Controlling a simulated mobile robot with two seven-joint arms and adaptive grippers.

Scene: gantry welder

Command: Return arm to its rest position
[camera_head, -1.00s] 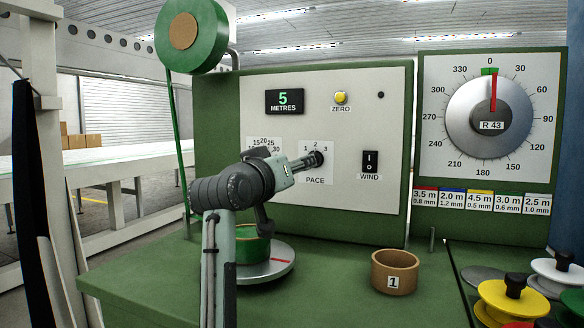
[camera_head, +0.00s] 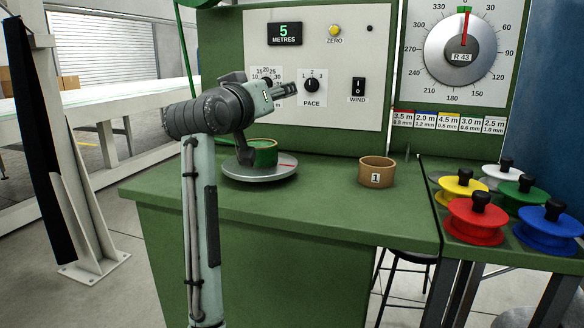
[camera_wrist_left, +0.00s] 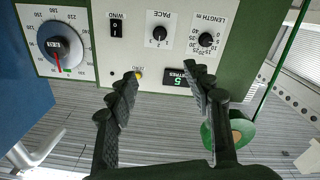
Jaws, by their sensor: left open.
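My left gripper (camera_head: 287,91) is raised in front of the white control panel (camera_head: 352,111), empty. In the head view its tips are just left of the black PACE knob (camera_head: 312,86). In the left wrist view the two fingers (camera_wrist_left: 160,82) are spread apart with nothing between them. That upside-down view shows the PACE knob (camera_wrist_left: 160,34), the LENGTH knob (camera_wrist_left: 206,40) and the WIND switch (camera_wrist_left: 116,24) beyond the fingertips, clear of them. My left arm hides part of the LENGTH scale in the head view. My right gripper is not in view.
A green coil former (camera_head: 262,153) sits on the grey turntable (camera_head: 248,174) beneath my wrist. A brown cup marked 1 (camera_head: 376,172) stands right of it on the green bench (camera_head: 330,215). Several coloured spools, including a red one (camera_head: 474,222), stand farther right. A white post (camera_head: 85,215) rises at left.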

